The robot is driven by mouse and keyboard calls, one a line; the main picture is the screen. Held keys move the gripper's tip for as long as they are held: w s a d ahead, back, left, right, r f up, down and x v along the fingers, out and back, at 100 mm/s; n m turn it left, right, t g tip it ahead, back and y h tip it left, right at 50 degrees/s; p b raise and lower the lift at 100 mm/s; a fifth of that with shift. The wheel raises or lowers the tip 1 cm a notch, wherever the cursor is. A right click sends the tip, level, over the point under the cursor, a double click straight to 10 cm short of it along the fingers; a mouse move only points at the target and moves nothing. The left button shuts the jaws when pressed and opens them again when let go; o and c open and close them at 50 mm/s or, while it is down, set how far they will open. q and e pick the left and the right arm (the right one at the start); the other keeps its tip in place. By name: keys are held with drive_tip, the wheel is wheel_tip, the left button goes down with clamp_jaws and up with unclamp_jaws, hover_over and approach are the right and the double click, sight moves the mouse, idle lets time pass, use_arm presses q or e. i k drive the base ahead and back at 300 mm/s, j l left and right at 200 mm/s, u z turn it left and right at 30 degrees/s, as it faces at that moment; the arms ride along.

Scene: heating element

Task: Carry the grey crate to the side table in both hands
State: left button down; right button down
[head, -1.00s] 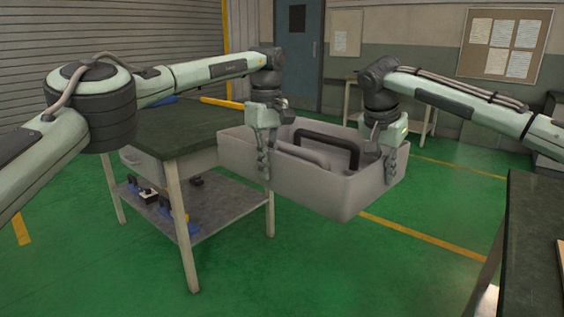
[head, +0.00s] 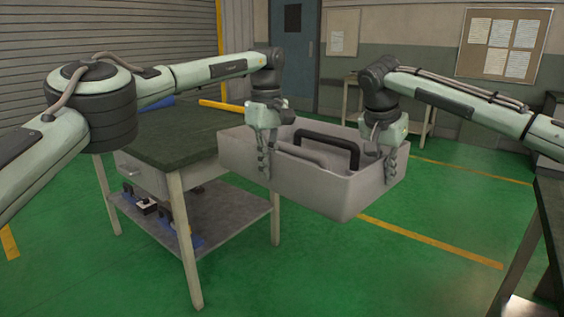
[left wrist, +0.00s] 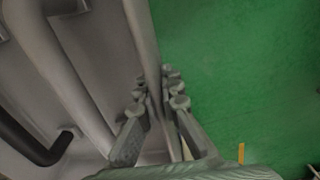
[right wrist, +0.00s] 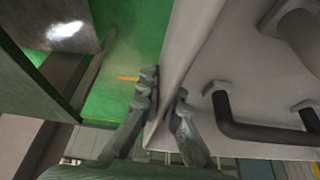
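The grey crate (head: 310,188) hangs in the air at the middle of the head view, above the green floor and roughly level. A black handle (head: 335,146) and a grey handle show inside it. My left gripper (head: 265,172) is shut on the crate's near left wall, and the left wrist view shows its fingers on both sides of that wall (left wrist: 145,40). My right gripper (head: 389,170) is at the right wall. In the right wrist view its fingers straddle that wall (right wrist: 180,65), shut on it.
A dark-topped table (head: 175,135) with a drawer and lower shelf (head: 225,208) stands left, close to the crate's left end. Another dark table (head: 550,215) is at the right edge. A small side table (head: 415,105) stands at the back wall. Green floor (head: 440,215) lies open between.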

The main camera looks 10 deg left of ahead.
sight(192, 121)
drive_tip(key=i+j, duration=0.25)
drive_tip(key=j, duration=0.2)
drive_tip(key=i+j+z, duration=0.1)
drive_tip(key=j, duration=0.4)
drive_tip(key=i+j+z, duration=0.1)
drive_tip(key=i+j, duration=0.25)
drive_tip(key=j, duration=0.15)
drive_tip(key=i+j, duration=0.2)
drive_tip(key=j, duration=0.3)
drive_tip(key=i+j+z, duration=0.1)
drive_tip(key=j, duration=0.4)
drive_tip(key=i+j, duration=0.3)
drive_tip(key=j, duration=0.25)
drive_tip(key=i+j+z, duration=0.1)
drive_tip(key=j, duration=0.4)
drive_tip(key=i+j+z, duration=0.1)
drive_tip(key=i+j, duration=0.15)
drive_tip(key=j, duration=0.3)
